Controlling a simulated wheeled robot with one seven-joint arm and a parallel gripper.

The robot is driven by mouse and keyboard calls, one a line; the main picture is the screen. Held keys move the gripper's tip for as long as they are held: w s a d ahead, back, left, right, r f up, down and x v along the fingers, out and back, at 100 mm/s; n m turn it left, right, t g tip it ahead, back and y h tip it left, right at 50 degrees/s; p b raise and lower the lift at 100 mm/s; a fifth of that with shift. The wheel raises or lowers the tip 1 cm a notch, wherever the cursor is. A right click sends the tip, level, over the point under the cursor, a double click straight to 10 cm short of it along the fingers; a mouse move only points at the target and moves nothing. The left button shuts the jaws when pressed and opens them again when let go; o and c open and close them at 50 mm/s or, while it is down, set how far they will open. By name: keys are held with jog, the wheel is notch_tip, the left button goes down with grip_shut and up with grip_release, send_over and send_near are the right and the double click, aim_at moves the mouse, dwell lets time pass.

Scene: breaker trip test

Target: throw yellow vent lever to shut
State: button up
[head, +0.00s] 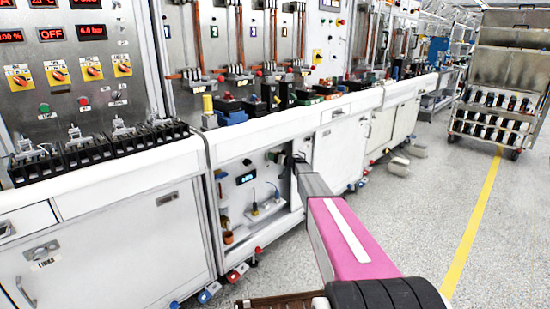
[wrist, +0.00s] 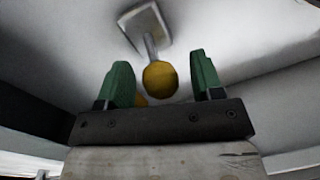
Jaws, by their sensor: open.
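The yellow vent lever's round knob (wrist: 160,78) shows in the wrist view, on a short grey stem that runs up to a pale square plate (wrist: 146,24) on a white surface. My gripper (wrist: 160,82) is open, with one green finger on each side of the knob. A gap shows between the knob and each finger; I cannot tell how deep the knob sits between them. In the head view my pink arm reaches into an open bay under the bench, and I cannot make out the lever there.
The open bay (head: 236,218) holds a small lit display (head: 246,177) and upright probes. Its side walls and the bench edge (head: 290,123) are close to my arm. Red and blue fittings (head: 209,292) stick out low by the floor. Open floor lies right, with a wheeled rack (head: 499,80) farther back.

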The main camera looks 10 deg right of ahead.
jog(key=c, duration=0.9)
